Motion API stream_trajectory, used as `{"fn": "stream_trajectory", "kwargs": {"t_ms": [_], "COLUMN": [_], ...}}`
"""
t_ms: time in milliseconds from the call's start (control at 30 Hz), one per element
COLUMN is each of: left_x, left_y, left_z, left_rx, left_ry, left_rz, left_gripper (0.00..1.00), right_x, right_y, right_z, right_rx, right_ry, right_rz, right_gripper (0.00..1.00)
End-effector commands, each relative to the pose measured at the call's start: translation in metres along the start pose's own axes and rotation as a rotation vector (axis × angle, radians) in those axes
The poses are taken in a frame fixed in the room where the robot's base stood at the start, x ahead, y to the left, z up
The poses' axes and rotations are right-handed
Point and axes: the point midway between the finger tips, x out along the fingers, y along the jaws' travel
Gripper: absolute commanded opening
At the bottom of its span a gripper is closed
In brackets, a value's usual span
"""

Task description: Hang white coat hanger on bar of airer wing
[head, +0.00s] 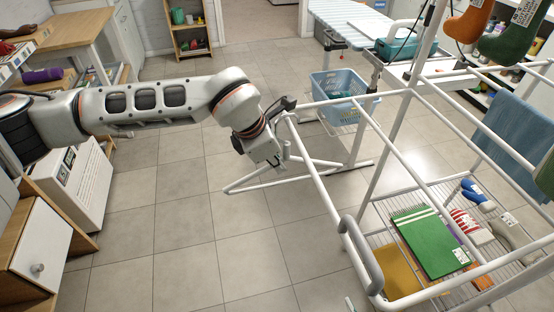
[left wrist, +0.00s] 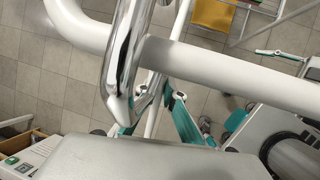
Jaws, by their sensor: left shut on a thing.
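In the left wrist view, the white coat hanger shows mainly as its shiny chrome hook (left wrist: 124,55), with its blunt tip below the bar line. The white bar of the airer wing (left wrist: 230,75) runs behind the hook; I cannot tell whether they touch. My left gripper (left wrist: 155,115) has its teal fingers shut on the hanger, partly hidden by the hook and bar. In the head view, my left gripper (head: 283,150) is beside the left wing bar (head: 318,188); the hanger is hardly visible there. My right gripper (left wrist: 258,86) appears at the right, its teal-tipped fingers apart and empty.
A blue basket (head: 343,95) stands behind. Socks hang at the upper right. The tiled floor left of the airer is clear.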

Motion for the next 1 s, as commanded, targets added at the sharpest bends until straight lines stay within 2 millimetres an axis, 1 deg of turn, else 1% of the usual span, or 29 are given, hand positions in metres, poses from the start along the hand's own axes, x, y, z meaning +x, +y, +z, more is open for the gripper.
{"fn": "stream_trajectory", "kwargs": {"t_ms": [167, 200, 267, 567, 667, 767, 867, 1000], "left_x": [0.0, 0.0, 0.0, 0.0, -0.003, -0.013, -0.031, -0.06], "left_y": [0.0, 0.0, 0.0, 0.0, 0.0, 0.001, 0.001, 0.001], "left_z": [0.0, 0.0, 0.0, 0.0, 0.0, 0.0, 0.001, 0.001], "left_rx": [0.0, 0.0, 0.0, 0.0, 0.0, 0.0, 0.001, 0.001], "left_ry": [-0.001, -0.001, -0.001, 0.0, 0.0, -0.002, -0.003, -0.002], "left_rz": [0.001, 0.001, 0.001, 0.0, 0.001, 0.003, 0.003, 0.003], "left_gripper": [0.0, 0.13, 0.28, 0.28, 0.28, 0.28, 0.28, 0.28], "right_x": [0.0, 0.0, 0.0, 0.0, -0.001, -0.001, 0.0, 0.0], "right_y": [0.0, 0.0, 0.0, 0.0, -0.001, -0.001, -0.001, 0.0], "right_z": [-0.001, -0.001, -0.001, -0.001, -0.001, -0.001, -0.001, -0.001], "right_rx": [0.0, 0.0, 0.0, 0.001, 0.001, 0.001, 0.001, 0.001], "right_ry": [0.001, 0.001, 0.001, 0.003, 0.002, 0.002, 0.002, 0.002], "right_rz": [0.0, 0.0, 0.0, -0.001, -0.002, -0.002, -0.001, -0.001], "right_gripper": [0.4, 0.4, 0.4, 0.4, 0.4, 0.4, 0.4, 0.4]}}
